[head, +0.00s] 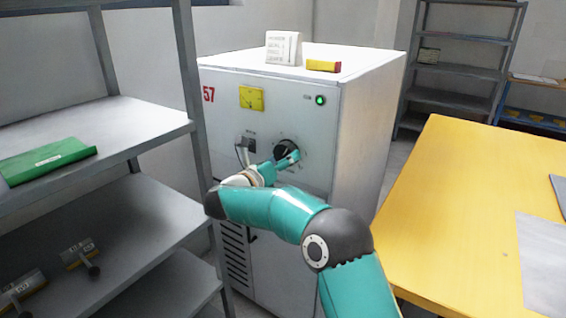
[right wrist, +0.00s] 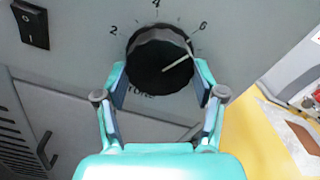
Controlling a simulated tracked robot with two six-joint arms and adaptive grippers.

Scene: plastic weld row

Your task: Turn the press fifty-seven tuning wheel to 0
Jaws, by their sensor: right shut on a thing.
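Press fifty-seven (head: 270,107) is a white cabinet with a red "57" at its top left. Its black tuning wheel (head: 287,146) is on the front panel, and it fills the top middle of the right wrist view (right wrist: 158,62). Numbers 2, 4 and 6 show around the wheel; 0 is not in view. The wheel's pale pointer line slants to the upper right, roughly toward or just below the 6. My right gripper (head: 284,160) is shut on the wheel, with one finger on each side of it in the right wrist view (right wrist: 160,82). My left gripper is not in view.
A black switch (right wrist: 31,25) sits left of the wheel. A grey shelf (head: 150,126) stands close on the left, a yellow table (head: 450,220) on the right.

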